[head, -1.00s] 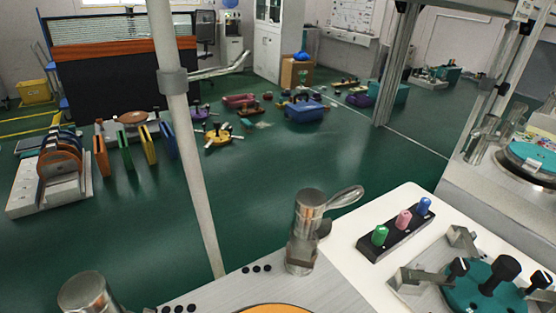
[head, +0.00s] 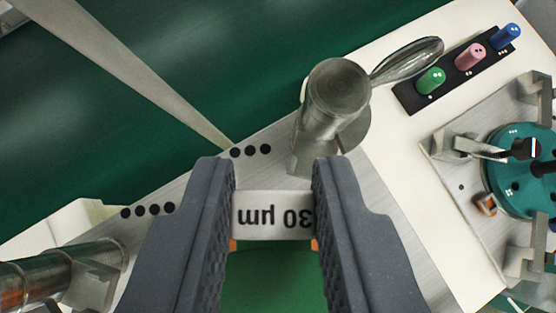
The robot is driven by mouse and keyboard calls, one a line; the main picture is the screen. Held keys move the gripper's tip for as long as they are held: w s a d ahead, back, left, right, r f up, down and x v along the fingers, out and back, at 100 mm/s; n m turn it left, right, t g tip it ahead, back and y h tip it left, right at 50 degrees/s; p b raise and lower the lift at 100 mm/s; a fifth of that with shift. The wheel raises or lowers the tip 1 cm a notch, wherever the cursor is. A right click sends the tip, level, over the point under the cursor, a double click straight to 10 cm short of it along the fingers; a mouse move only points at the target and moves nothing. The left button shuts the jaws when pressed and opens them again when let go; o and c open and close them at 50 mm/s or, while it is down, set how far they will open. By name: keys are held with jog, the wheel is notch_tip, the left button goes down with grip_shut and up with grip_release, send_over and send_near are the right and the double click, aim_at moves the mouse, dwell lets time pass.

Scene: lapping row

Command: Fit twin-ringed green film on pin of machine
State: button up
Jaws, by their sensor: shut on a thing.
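My gripper (head: 273,190) is at the bottom middle, shut on a green film (head: 272,285) with a white end label (head: 273,215). The label reads "30 µm" upside down, and small orange bits show at its sides. No rings on the film can be made out. Beyond the gripper tips, on the machine's grey top (head: 205,190), stands an upright metal post (head: 338,95) with a lever. Three black dots lie beside it. A second metal cylinder (head: 60,275) is at the lower left, with several black dots near it. The film appears held above the machine, apart from both.
A black strip (head: 455,75) with green, pink and blue knobs lies on the white top at the upper right. A teal round fixture (head: 515,185) with metal clamps is at the right. A pale pole (head: 130,75) crosses the upper left. Green floor lies beyond.

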jog(key=shift+a, duration=0.25)
jog(key=shift+b, duration=0.3)
jog(key=shift+f, duration=0.3)
jog(key=shift+s+f+b, duration=0.1)
jog(key=shift+f+b, duration=2.1)
jog(key=shift+f, duration=0.45)
jog(key=shift+b, duration=0.7)
jog(key=shift+f+b, duration=0.75)
jog(key=shift+f, duration=0.3)
jog(key=o, duration=1)
jog(key=shift+r, duration=0.1)
jog(key=shift+o, duration=0.2)
jog(key=shift+d, duration=0.1)
